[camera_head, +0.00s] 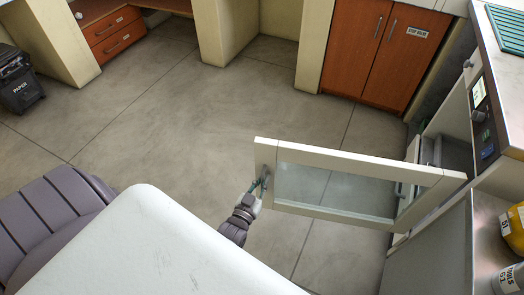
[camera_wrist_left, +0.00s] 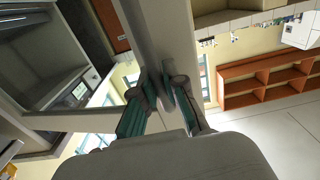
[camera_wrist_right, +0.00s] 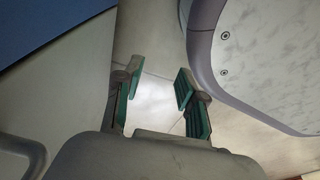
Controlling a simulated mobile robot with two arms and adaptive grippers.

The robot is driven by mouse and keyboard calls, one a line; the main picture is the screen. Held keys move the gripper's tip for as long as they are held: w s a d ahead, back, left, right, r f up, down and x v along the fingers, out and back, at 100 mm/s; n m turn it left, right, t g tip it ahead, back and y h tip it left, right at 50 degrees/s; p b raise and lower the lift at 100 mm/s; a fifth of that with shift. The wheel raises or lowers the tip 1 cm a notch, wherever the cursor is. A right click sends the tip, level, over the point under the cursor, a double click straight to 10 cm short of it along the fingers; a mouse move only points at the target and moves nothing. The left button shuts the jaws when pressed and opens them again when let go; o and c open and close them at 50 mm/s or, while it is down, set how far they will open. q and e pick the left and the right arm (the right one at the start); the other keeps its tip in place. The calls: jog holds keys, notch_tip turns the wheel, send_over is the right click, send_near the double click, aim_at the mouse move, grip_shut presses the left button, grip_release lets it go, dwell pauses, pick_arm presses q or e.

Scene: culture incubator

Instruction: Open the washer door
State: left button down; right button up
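The washer door (camera_head: 350,157), a glass pane in a white frame, stands swung well out from the washer (camera_head: 460,125) at the right, over the floor. Its handle (camera_head: 266,177) is on the frame's far left end. My left gripper (camera_head: 260,186) is at this handle. In the left wrist view, my left gripper's fingers (camera_wrist_left: 166,88) close in on both sides of the handle bar (camera_wrist_left: 168,97), with little gap showing. My right gripper (camera_wrist_right: 158,85) is open and empty in the right wrist view, over floor and beside a pale rounded panel.
A control panel (camera_head: 483,118) is on the washer's front. A yellow container (camera_head: 513,228) and a labelled tub (camera_head: 509,279) stand on the counter at right. Red-brown cabinets (camera_head: 372,52) are at the back. The middle floor is clear.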

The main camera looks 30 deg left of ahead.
pick_arm(q)
jog(key=c, duration=1.2)
grip_release()
jog(key=shift+s, duration=0.15)
jog(key=s+d, duration=0.1)
jog(key=s, duration=1)
jog(key=shift+s+d, duration=0.35)
